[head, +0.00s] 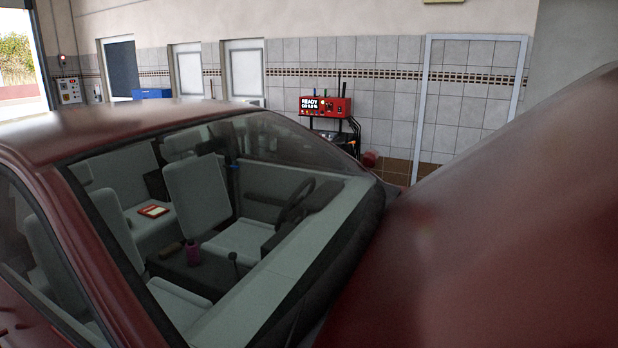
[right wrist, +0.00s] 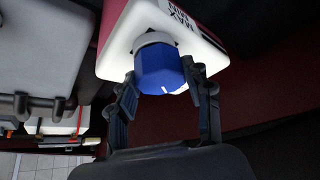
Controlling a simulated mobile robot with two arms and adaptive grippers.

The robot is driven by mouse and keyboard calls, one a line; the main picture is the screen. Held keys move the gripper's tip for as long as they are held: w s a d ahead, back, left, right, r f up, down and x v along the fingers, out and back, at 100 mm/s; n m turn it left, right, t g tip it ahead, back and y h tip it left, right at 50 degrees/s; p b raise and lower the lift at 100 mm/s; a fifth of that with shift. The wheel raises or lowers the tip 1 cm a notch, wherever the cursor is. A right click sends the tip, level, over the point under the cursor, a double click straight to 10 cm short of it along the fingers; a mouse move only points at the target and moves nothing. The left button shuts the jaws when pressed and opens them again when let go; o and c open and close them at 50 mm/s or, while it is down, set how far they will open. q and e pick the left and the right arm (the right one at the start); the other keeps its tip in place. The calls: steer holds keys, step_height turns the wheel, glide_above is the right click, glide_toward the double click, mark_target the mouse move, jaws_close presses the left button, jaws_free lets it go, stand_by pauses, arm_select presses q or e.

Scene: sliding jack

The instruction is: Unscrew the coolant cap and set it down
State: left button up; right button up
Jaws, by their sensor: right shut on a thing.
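The coolant cap (right wrist: 160,70) is a blue, ribbed cap with a small white mark. In the right wrist view it sits on the white neck (right wrist: 154,40) of the white coolant tank (right wrist: 199,48), which carries MAX and MIN lettering. My right gripper (right wrist: 159,78) is shut on the cap, with one dark finger on each side of it. The cap's far side and the neck's threads are hidden. In the head view neither gripper, nor the cap, nor the tank shows; the car's dark red bonnet (head: 500,220) fills the right side.
A grey-white box-like part (right wrist: 45,45) and dark hoses (right wrist: 40,103) lie left of the tank. A dark red body panel (right wrist: 255,100) is on the right. In the head view the windscreen (head: 215,220) is in front, and a red device (head: 326,107) reading READY stands by the tiled wall.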

steer(key=shift+n+g+y, duration=0.3)
steer(key=shift+n+y, duration=0.1)
steer(key=shift+n, duration=0.6)
steer(key=shift+r+p, duration=0.4)
steer(key=shift+r, duration=0.05)
steer(key=shift+r+p, duration=0.6)
steer(key=shift+r, duration=0.05)
stand_by(0.4)
steer(key=shift+r+p, duration=0.6)
steer(key=shift+r, duration=0.05)
